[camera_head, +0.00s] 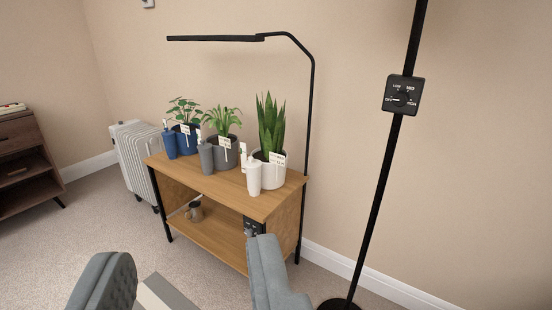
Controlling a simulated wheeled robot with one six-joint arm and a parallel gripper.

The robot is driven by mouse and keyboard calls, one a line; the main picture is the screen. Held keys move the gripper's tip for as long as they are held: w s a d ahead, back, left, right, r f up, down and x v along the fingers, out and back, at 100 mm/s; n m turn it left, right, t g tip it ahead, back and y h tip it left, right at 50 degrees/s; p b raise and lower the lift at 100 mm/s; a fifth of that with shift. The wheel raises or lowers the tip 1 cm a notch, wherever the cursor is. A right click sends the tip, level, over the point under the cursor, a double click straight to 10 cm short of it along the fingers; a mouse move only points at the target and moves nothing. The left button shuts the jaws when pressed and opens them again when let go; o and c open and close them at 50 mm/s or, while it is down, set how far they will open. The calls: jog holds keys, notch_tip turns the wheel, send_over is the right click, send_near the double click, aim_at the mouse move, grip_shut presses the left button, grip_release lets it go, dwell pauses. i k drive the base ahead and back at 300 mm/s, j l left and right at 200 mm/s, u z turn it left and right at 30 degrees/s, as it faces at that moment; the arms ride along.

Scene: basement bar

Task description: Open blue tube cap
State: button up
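The blue tube (170,144) stands upright at the left end of the wooden shelf's top, in front of the blue plant pot. A small pale piece shows at its top; the cap is too small to make out clearly, and whether it is open or shut I cannot tell. A grey tube (206,158) and a white tube (254,178) stand farther right, each by a pot of like colour. My gripper (190,247) shows two grey fingers at the bottom, wide apart, with nothing held between them. It is well short of the blue tube.
The wooden shelf (213,186) holds three potted plants; its lower board bears a small jug (194,211). A black lamp (312,110) arches over it. Carpet is clear at front left.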

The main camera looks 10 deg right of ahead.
aim_at(166, 133)
jog(key=i+j, duration=0.3)
jog(key=i, duration=0.2)
jog(key=i+j+u, duration=0.1)
jog(key=i+j, duration=0.25)
jog(key=i, duration=0.15)
jog(key=i+j, duration=0.25)
jog(key=i, duration=0.25)
jog(key=i+j, duration=0.3)
jog(key=i, duration=0.2)
jog(key=i+j+u, duration=0.1)
jog(key=i+j, duration=0.15)
jog(key=i, duration=0.3)
jog(key=i+j, duration=0.25)
jog(key=i, duration=0.25)
